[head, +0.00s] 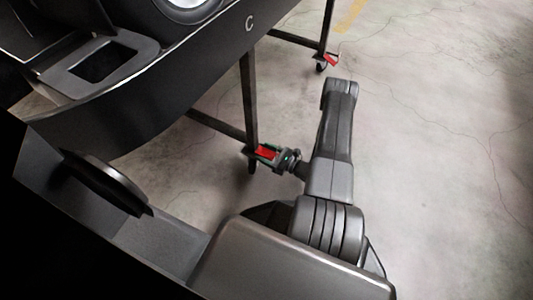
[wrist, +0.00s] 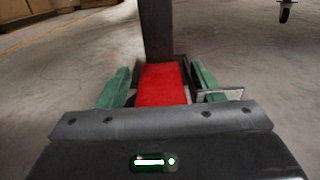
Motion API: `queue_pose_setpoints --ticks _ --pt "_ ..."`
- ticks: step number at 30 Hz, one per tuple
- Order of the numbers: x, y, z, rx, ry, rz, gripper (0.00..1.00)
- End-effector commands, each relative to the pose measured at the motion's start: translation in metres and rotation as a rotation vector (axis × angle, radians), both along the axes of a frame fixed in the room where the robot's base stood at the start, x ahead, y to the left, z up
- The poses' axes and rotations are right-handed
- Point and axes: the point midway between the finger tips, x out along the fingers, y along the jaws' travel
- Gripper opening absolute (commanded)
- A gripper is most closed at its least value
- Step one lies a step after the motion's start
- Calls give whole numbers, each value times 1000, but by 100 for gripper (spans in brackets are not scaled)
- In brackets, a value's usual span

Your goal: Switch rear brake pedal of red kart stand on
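The kart stand's dark leg (head: 249,100) comes down to a caster with a red brake pedal (head: 265,151) beside it. In the wrist view this red pedal (wrist: 162,86) lies straight ahead, in front of the dark upright leg (wrist: 156,30). My gripper (wrist: 160,72) is open, with one green finger on each side of the pedal and a small gap at each side. In the head view my gripper (head: 270,150) is low at the pedal, and its fingers are partly hidden. I cannot tell whether it touches the pedal. The visible stand body is black.
Another caster with a red pedal (head: 331,60) stands farther back on the stand's other leg. The black kart body marked C (head: 225,40) hangs over the left side. The concrete floor (head: 440,150) to the right is clear. Boxes (wrist: 25,10) show far off at upper left.

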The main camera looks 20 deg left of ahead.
Motion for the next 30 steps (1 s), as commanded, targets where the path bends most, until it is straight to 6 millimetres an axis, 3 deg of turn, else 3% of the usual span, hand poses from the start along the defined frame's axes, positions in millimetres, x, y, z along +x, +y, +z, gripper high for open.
queue_pose_setpoints --ticks 1,9,30 --pt "0 0 0 0 0 0 50" --pt "0 0 0 0 0 0 0" --pt "1 0 -12 253 -21 -1 0"
